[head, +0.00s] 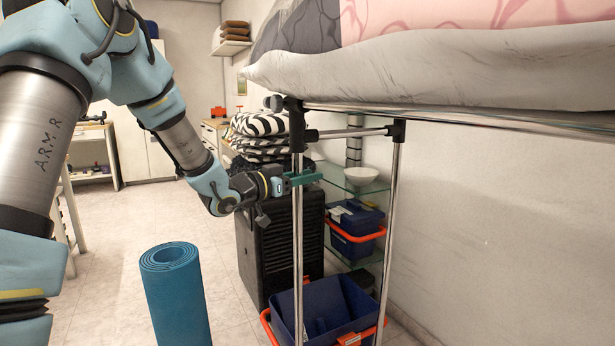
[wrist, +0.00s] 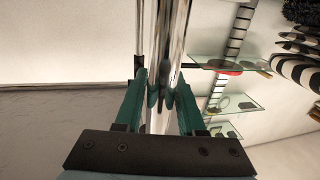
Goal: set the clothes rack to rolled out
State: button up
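The clothes rack (head: 297,240) has upright chrome poles, black corner joints and a chrome top rail running right, below a thick pale marbled padded item. My gripper (head: 306,178) is at the upper part of its left front pole, below the black joint. In the wrist view, the pole of the rack (wrist: 168,30) runs between the green fingers of my gripper (wrist: 162,92). The fingers lie against the pole on both sides, and the shiny metal shows their reflection. The gripper looks shut on the pole. The far right end of the rack is out of view.
A rolled blue mat (head: 178,295) stands on the floor at front. A blue crate with orange handles (head: 335,310) sits behind the poles. A black cabinet (head: 265,245) with striped cushions (head: 260,123) and glass shelves (head: 350,177) stand behind. Floor at left is open.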

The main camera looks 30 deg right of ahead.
jog(key=o, duration=0.3)
jog(key=s+a, duration=0.1)
jog(key=a, duration=0.9)
jog(key=shift+s+a+b, duration=0.2)
jog(key=shift+a+b, duration=0.15)
jog(key=shift+b, duration=0.1)
